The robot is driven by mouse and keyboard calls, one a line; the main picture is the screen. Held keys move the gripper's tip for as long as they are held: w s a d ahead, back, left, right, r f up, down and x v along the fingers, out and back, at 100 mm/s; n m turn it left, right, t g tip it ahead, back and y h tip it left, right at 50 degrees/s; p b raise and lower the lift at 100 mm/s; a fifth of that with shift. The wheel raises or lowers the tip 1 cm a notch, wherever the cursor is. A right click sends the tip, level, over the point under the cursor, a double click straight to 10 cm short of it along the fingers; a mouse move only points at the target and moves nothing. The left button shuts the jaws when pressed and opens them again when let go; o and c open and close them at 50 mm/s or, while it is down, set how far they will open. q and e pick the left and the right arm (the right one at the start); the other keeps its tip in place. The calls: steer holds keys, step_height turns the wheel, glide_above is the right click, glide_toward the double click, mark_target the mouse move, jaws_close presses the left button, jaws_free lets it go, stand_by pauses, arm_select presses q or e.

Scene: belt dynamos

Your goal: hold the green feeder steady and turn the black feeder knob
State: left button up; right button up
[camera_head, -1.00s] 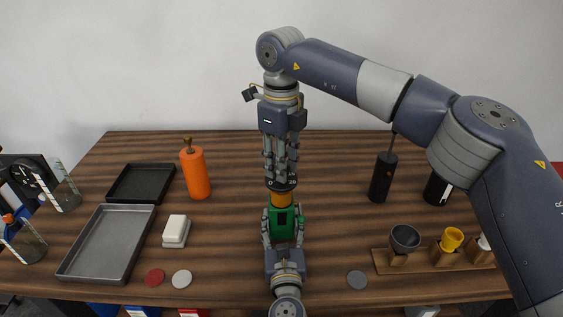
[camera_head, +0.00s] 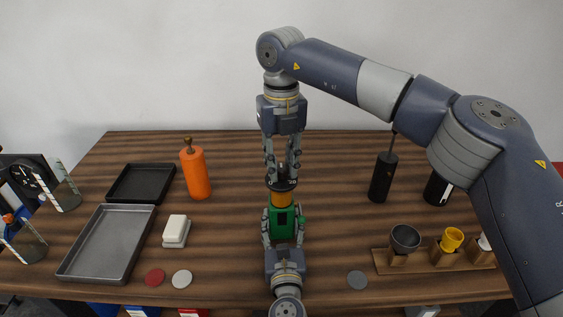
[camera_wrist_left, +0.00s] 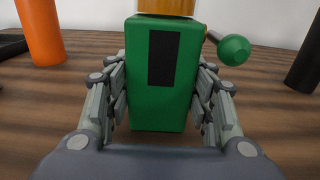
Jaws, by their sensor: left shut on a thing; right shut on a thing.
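The green feeder (camera_head: 283,224) stands upright near the middle of the table, with an amber section (camera_head: 281,198) above its green body. The black feeder knob (camera_head: 281,185) is on top. My left gripper (camera_head: 283,215) is shut around the green body from the front, one finger on each side. In the left wrist view the green body (camera_wrist_left: 178,100) sits between the fingers, with a dark panel and a green ball (camera_wrist_left: 234,50) on a rod at its right. My right gripper (camera_head: 282,177) points down from above and is shut on the black knob.
An orange grinder (camera_head: 195,174) stands at left, near a black tray (camera_head: 141,196), a grey tray (camera_head: 125,282) and a white block (camera_head: 176,229). A black grinder (camera_head: 383,178) and a wooden rack (camera_head: 421,269) with cups are at right. Several discs lie in front.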

mark_target(281, 167)
arm_select(q)
steer(key=shift+f, duration=0.1)
arm_select(e)
steer(key=shift+w, duration=0.1)
stand_by(0.3)
steer(key=o, duration=1.1)
step_height(281, 167, up, 12)
arm_select(q)
steer(key=o, duration=1.7)
steer(key=shift+o, duration=0.2)
